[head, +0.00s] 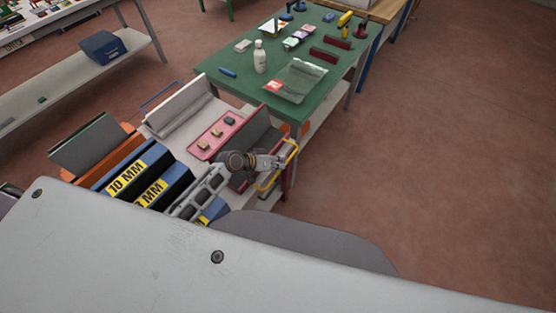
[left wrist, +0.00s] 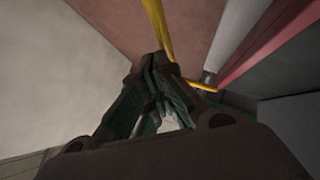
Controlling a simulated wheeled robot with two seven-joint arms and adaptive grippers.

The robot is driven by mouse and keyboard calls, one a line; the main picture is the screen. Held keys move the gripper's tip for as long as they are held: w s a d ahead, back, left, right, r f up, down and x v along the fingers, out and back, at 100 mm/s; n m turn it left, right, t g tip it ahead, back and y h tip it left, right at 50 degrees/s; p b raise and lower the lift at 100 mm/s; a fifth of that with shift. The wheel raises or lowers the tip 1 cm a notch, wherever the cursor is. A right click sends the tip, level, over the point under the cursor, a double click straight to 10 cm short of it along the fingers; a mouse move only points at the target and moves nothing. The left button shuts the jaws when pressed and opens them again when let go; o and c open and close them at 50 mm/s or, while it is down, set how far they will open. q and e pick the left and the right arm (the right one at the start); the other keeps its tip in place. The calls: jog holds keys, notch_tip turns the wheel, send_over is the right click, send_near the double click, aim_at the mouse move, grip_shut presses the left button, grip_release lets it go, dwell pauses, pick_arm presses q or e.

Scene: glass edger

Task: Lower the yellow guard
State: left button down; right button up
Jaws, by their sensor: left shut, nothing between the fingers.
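The yellow guard (head: 291,159) is a thin bent yellow bar at the right side of the machine, next to the grey and red parts. It also shows in the left wrist view as a yellow bar (left wrist: 157,22) running down from the top edge, with a short bend to the right. My left gripper (head: 282,161) is shut and empty, its tip right beside the guard in the head view. In the left wrist view the closed fingertips (left wrist: 160,62) lie close to the bar; I cannot tell whether they touch it. My right gripper is not in view.
A pink tray (head: 200,153) with small blocks lies on the machine beside my left arm. Blue-and-black bins marked "10 MM" (head: 127,184) stand at the left. A green table (head: 270,97) with a bottle (head: 260,57) and other items stands behind. Floor at the right is clear.

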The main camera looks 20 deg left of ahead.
pick_arm(q)
jog(key=shift+f, duration=0.15)
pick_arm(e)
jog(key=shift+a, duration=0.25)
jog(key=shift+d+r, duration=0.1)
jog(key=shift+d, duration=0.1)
pick_arm(q)
jog(key=s+a+r+p, duration=0.2)
jog(key=s+a+r, duration=0.2)
jog(key=r, duration=0.7)
jog(key=shift+s+a+p, duration=0.15)
jog(key=shift+s+p, duration=0.2)
jog(key=shift+s, duration=0.65)
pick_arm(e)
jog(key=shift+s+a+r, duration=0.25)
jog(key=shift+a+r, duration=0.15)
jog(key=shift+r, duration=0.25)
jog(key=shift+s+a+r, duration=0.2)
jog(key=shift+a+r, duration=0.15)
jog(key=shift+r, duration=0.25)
pick_arm(q)
jog(key=shift+f, duration=0.1)
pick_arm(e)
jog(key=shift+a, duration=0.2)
